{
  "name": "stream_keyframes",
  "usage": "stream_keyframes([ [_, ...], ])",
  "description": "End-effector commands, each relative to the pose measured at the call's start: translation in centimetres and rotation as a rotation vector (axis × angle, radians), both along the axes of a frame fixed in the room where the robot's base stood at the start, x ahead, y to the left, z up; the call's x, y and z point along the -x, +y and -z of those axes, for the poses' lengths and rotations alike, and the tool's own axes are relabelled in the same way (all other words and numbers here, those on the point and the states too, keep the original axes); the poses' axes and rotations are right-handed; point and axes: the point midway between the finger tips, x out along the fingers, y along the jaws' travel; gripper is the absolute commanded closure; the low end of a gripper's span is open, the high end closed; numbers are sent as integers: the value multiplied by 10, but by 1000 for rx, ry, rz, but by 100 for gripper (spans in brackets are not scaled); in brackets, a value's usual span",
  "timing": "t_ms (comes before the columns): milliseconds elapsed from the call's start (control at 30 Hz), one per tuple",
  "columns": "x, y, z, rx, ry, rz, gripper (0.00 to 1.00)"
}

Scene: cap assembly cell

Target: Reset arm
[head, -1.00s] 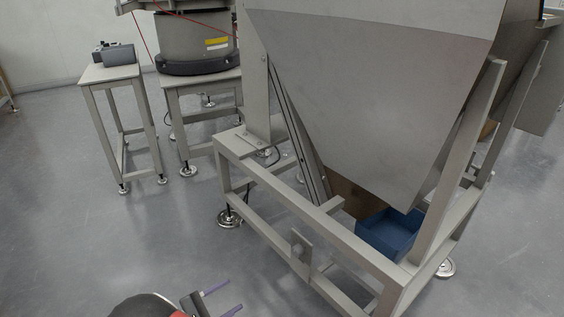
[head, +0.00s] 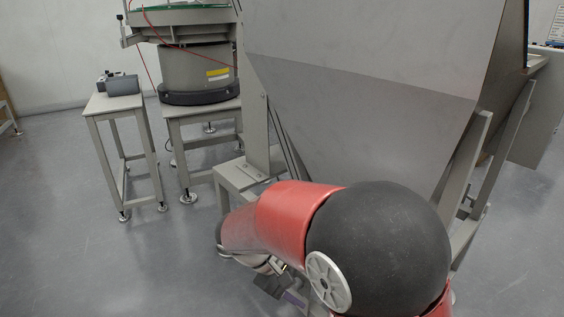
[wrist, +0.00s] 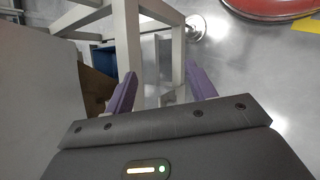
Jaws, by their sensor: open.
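My gripper (wrist: 163,88) shows in the wrist view with its two purple fingers apart and nothing between them. The frame of the hopper stand lies beyond the fingers. In the head view my red and black arm is raised across the lower middle and right, in front of the hopper stand. The arm covers most of my gripper there; only a small dark and purple part of it shows below the arm.
The large grey hopper (head: 370,80) stands close behind my arm. A blue bin (wrist: 103,62) sits under it within the metal frame (wrist: 180,45). A feeder bowl machine (head: 195,70) and a small table (head: 115,104) stand at the left. The floor at lower left is clear.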

Motion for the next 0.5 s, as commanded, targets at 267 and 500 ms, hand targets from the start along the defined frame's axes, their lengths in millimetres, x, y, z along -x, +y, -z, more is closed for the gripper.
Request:
stream_keyframes([
  [267,50,-65,-83,-388,-187,273,44],
  [500,99,-95,-133,-661,-434,454,44],
])
